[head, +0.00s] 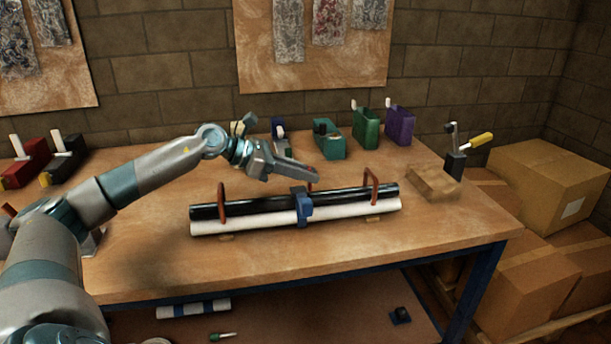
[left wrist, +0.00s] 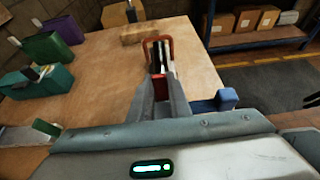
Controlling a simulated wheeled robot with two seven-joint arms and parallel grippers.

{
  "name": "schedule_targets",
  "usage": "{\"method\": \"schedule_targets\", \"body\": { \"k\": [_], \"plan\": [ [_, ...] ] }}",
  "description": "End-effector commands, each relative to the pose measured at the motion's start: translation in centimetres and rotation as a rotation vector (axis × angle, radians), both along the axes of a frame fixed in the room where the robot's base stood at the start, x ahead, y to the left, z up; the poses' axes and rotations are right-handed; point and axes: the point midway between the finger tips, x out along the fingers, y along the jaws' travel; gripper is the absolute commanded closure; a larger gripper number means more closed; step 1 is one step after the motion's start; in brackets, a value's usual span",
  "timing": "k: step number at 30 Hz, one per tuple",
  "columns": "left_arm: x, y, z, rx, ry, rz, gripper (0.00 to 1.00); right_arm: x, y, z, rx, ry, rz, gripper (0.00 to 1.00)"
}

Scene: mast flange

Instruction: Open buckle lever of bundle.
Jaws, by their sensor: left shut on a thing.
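The bundle is a black tube (head: 262,207) and a white tube (head: 262,226) lying along the bench, with a blue buckle strap (head: 303,206) around the middle. The blue buckle also shows in the left wrist view (left wrist: 227,99), right of my fingers. My left gripper (head: 308,174) is above and just behind the buckle, its fingers pointing right. It is shut on a small red piece (left wrist: 160,86), which looks like the buckle lever; the fingers hide much of it, and its joint to the buckle is not clear. My right gripper is not in view.
Red hoops (head: 222,205) (head: 372,187) stand around the bundle on both sides of the buckle. Green (head: 329,139) and purple (head: 400,125) holders line the back. A cardboard piece (head: 433,184) and a clamp with a yellow handle (head: 481,140) are at right. The bench front is clear.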

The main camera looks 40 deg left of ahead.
Motion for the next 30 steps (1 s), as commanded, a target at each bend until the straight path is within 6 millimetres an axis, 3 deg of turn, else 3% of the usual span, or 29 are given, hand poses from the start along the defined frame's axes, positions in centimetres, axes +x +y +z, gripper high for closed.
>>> {"method": "schedule_targets", "body": {
  "k": [10,11,13,30],
  "plan": [
    [0.01,0.03,0.01,0.000,-0.001,0.001,1.00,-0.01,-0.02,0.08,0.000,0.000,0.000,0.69],
    [0.01,0.03,0.01,0.000,-0.001,0.001,0.78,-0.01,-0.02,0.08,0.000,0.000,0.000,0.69],
    [0.01,0.03,0.00,0.000,-0.001,0.001,0.64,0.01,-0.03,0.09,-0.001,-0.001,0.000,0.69],
    [-0.81,0.82,0.25,0.002,0.001,0.002,0.64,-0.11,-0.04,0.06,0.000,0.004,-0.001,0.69]
  ]
}}
